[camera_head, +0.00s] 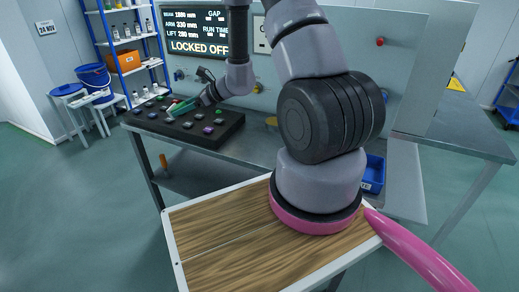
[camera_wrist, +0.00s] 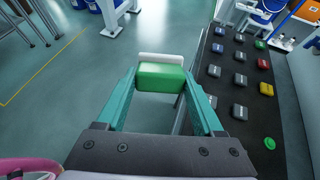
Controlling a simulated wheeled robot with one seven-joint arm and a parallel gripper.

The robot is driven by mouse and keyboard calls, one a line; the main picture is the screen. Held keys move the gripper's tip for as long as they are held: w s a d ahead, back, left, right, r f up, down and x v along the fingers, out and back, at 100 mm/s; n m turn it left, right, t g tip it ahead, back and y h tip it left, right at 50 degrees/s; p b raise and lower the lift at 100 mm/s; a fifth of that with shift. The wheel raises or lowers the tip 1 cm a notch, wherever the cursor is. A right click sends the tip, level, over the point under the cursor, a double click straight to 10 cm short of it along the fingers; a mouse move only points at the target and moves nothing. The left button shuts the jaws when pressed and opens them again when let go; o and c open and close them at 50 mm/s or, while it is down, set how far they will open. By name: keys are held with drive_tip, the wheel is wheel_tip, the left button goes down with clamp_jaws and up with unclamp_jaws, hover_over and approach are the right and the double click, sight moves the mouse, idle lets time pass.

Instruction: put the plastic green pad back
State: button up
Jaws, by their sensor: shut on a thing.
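My gripper (camera_head: 181,107) is shut on the green pad (camera_wrist: 160,77), a bright green block with a white strip along its far side. The wrist view shows it between the tips of the two teal fingers (camera_wrist: 161,84). In the head view the pad is too small to separate clearly from the fingers. The black panel (camera_head: 228,128) lies on the grey bench and carries rows of small pads. In the wrist view the panel (camera_wrist: 240,170) is to the right of the held pad, which appears over the floor beyond the panel's edge.
The panel holds several grey pads, a red pad (camera_wrist: 264,64), a yellow pad (camera_wrist: 266,89) and a round green button (camera_wrist: 269,143). A display reading "LOCKED OFF" (camera_head: 195,33) stands behind.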

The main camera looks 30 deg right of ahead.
drive_tip(key=s+d+f+n+g+h, duration=0.2)
drive_tip(key=s+f+n+g, duration=0.1)
drive_tip(key=s+n+g, duration=0.15)
drive_tip(key=s+d+f+n+g+h, duration=0.3)
drive_tip(key=s+n, duration=0.1)
drive_tip(key=s, duration=0.2)
drive_tip(key=w+d+n+h, duration=0.2)
drive_tip(key=d+n+h, duration=0.35)
drive_tip(key=d, duration=1.25)
drive_tip(key=shift+n, duration=0.3)
drive_tip(key=f, duration=0.2)
drive_tip(key=d+f, duration=0.1)
drive_tip(key=f, duration=0.1)
drive_tip(key=shift+w+f, duration=0.15)
drive_tip(key=shift+f, duration=0.1)
wheel_tip(320, 180, down, 4)
drive_tip(key=shift+f, duration=0.25)
drive_tip(key=shift+a+f, duration=0.1)
drive_tip(key=shift+f, duration=0.25)
drive_tip(key=shift+c, duration=0.6)
drive_tip(key=o, duration=1.3)
